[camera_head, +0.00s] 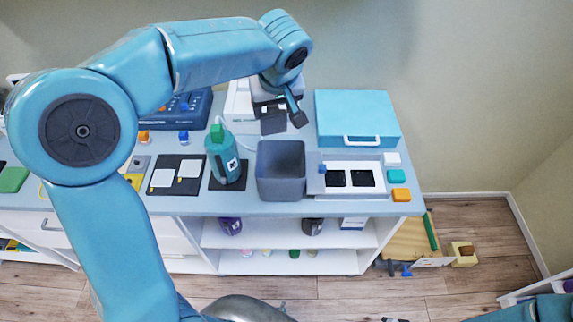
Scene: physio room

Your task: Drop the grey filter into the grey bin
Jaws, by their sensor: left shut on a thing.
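My left arm reaches across from the left, and its gripper (284,112) points down just behind the grey bin (281,187). The gripper is shut on a flat dark grey piece, which looks like the grey filter (272,124). The filter appears above the bin's back rim in the picture; its exact height over the counter is hard to tell. The bin is an open, square-topped box standing upright on the counter, and I see nothing inside it. My right gripper is not in view; only part of that arm shows at the bottom right.
A green bottle (222,160) stands close left of the bin on the counter (330,204). A white tray with black squares (352,191) lies close right. A blue case (357,115) sits behind it. Coloured blocks, including an orange one (401,195), lie at the right edge.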

